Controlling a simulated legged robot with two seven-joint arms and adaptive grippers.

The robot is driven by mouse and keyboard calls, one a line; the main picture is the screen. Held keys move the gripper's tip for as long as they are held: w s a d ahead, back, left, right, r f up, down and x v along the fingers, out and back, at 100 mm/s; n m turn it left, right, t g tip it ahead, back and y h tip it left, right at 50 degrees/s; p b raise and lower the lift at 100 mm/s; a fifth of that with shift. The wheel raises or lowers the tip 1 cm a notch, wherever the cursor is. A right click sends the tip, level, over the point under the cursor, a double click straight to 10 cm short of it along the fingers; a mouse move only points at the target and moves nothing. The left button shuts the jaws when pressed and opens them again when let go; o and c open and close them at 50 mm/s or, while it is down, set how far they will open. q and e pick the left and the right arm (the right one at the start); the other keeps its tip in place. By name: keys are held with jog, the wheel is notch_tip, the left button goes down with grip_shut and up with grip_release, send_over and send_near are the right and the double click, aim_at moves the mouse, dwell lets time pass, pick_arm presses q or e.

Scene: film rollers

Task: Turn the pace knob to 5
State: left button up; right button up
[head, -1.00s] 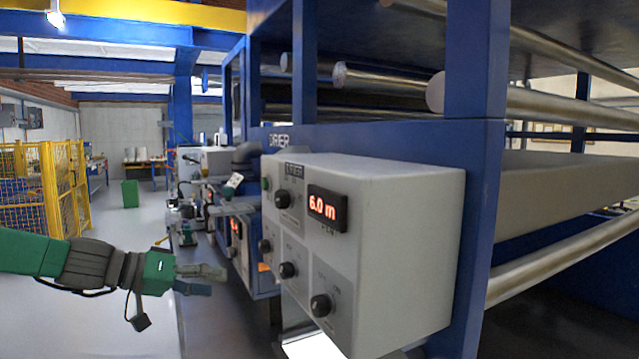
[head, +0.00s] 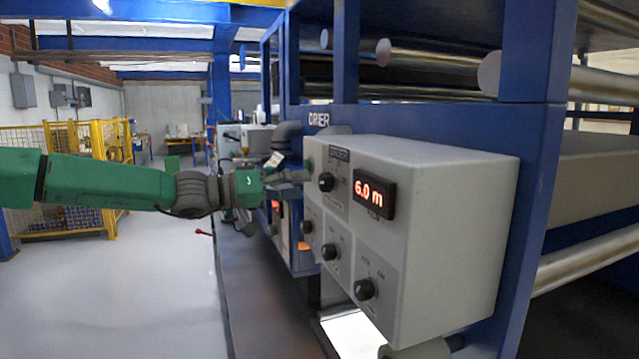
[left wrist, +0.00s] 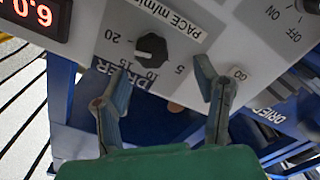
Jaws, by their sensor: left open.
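The pace knob (left wrist: 151,47) is black and round, with a scale from 5 to 20 around it and a "PACE m/min" label, seen turned over in the left wrist view. In the head view the knob (head: 326,182) sits at the upper left of the grey control box, left of a red display (head: 369,193) reading 6.0 m. My left gripper (left wrist: 161,66) is open, its two fingers apart on either side of the space before the knob. In the head view the left gripper (head: 290,177) reaches the panel beside the knob.
Other black knobs lie lower on the grey box (head: 440,220): one (head: 329,251) and an off/on one (head: 365,289). Blue frame posts (head: 530,190) and metal rollers stand behind. Open floor (head: 130,300) lies at left, with yellow fencing (head: 100,160) beyond.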

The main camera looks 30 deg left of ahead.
aim_at(319, 183)
pick_arm(q)
jog(key=x, duration=0.4)
jog(key=d+x, duration=0.1)
jog(key=x, duration=0.1)
jog(key=shift+s+r+p, duration=0.15)
jog(key=shift+s+p, duration=0.2)
jog(key=shift+p, duration=0.05)
jog(key=shift+a, duration=0.55)
jog(key=c, duration=1.2)
jog(key=shift+o, duration=0.3)
jog(key=shift+s+d, duration=0.1)
